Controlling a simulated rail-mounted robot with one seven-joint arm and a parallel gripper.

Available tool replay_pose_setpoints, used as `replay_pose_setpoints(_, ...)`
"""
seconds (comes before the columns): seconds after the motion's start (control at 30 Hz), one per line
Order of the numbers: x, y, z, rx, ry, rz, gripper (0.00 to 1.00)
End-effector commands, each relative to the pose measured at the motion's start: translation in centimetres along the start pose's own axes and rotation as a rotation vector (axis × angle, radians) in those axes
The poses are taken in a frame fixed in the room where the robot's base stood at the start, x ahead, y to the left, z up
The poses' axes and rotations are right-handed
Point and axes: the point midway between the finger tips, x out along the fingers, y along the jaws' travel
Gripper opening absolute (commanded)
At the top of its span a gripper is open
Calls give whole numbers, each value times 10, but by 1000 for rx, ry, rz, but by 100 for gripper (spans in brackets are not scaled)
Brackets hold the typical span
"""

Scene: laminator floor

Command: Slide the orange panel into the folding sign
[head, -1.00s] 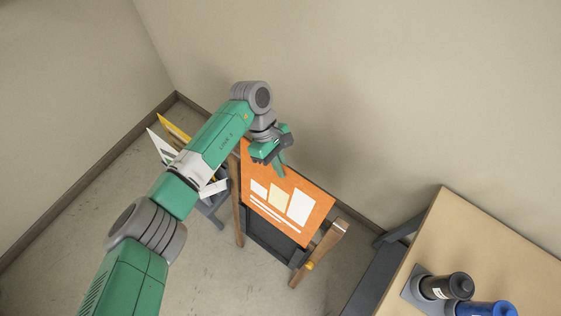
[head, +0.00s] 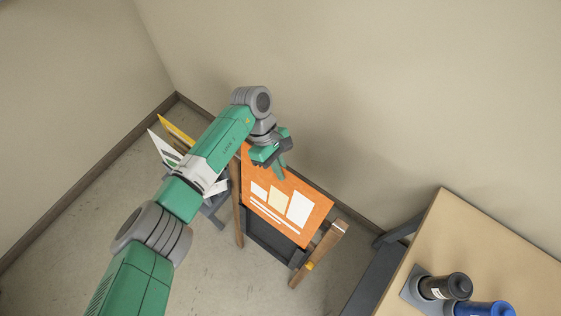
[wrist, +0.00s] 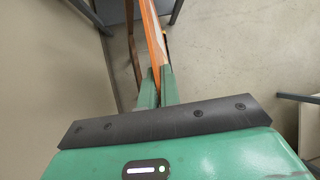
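The orange panel (head: 283,200) carries white and cream rectangles and stripes. It stands in the folding sign, between its wooden posts (head: 238,210), with its lower part over the dark board of the sign (head: 270,240). In the wrist view the panel (wrist: 152,35) shows edge-on, running between the fingers of my gripper (wrist: 159,85). The green fingers are closed on its upper edge; my gripper also shows in the head view (head: 280,170) at the panel's upper left. The panel's bottom edge and how deep it sits are hidden.
A rack with white (head: 163,148) and yellow (head: 175,128) panels stands at the left, partly behind my arm. A table (head: 490,240) at the right holds a black bottle (head: 445,287) and a blue bottle (head: 487,309). Walls close in behind the sign.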

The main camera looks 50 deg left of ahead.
Motion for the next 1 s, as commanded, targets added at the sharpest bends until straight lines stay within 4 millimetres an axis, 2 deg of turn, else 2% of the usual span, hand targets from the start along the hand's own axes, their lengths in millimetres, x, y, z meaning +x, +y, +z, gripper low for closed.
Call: replay_pose_setpoints(1.0, 24, 0, -14, 0, -1, 0, 0)
